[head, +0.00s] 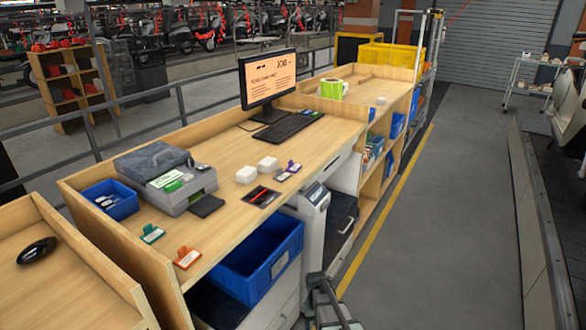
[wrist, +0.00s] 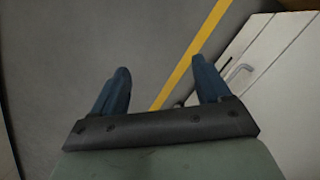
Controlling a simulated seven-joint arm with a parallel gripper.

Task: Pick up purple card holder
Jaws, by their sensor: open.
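The purple card holder (head: 293,167) lies on the wooden desk in the head view, near the front edge and to the right of two small white blocks. A white tag sits close beside it, and I cannot tell whether it is part of the holder. My gripper (wrist: 160,66) is open and empty in the wrist view, its two blue fingers wide apart over the grey floor. Part of my arm shows at the bottom of the head view, low in front of the desk and away from the holder. The holder is not in the wrist view.
A green clip holder (head: 152,233) and an orange one (head: 187,257) lie on the desk to the left. A black card with a red mark (head: 262,197), a grey printer (head: 168,185), a monitor (head: 268,78) and a blue bin (head: 258,262) are nearby. The aisle floor is clear.

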